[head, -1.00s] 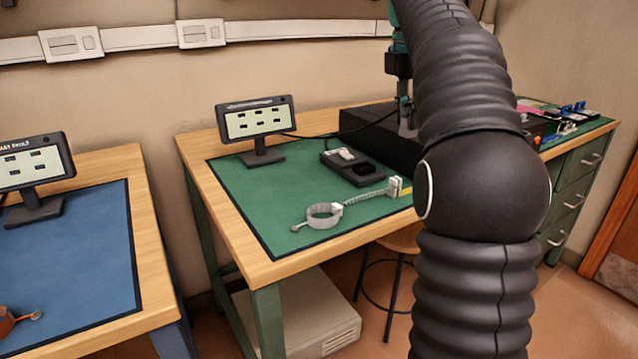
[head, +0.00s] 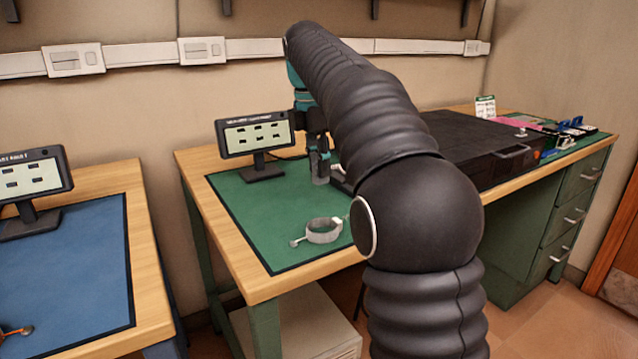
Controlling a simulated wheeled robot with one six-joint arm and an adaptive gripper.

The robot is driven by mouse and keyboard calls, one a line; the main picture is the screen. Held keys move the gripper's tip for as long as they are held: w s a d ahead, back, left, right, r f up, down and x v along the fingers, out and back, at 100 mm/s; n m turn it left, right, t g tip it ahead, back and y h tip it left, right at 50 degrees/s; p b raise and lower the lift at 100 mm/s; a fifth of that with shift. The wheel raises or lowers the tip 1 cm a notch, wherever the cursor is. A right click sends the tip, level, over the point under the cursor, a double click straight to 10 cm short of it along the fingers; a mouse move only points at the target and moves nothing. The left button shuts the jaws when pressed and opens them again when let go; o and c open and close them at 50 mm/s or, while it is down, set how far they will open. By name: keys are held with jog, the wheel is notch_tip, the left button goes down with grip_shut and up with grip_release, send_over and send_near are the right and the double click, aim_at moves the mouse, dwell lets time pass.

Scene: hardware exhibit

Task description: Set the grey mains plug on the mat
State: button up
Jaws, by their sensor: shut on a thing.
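My gripper (head: 320,160) points down over the green mat (head: 233,205), just right of the small screen. It is shut on a small grey thing, which looks like the grey mains plug (head: 321,177). The plug is small in view, and I cannot tell whether its lower end touches the mat. My arm hides the right part of the green mat. A blue mat (head: 70,265) lies on the left bench.
A pale wrist strap (head: 322,231) lies on the green mat's front part. A screen on a stand (head: 257,137) is at the back left. A dark tester (head: 338,180) shows partly behind my arm. A large black case (head: 480,145) lies to the right. The mat's left part is clear.

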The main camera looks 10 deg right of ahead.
aim_at(319, 183)
jog(key=shift+f+b, duration=0.65)
jog(key=shift+f, duration=1.4)
jog(key=shift+f, duration=0.1)
jog(key=o, duration=0.8)
jog(key=shift+o, duration=0.2)
notch_tip(319, 183, up, 12)
jog(key=a+p, duration=0.1)
jog(key=p, duration=0.1)
jog(key=shift+s+a+p, duration=0.2)
jog(key=shift+a+p, duration=0.05)
jog(key=shift+p, duration=0.15)
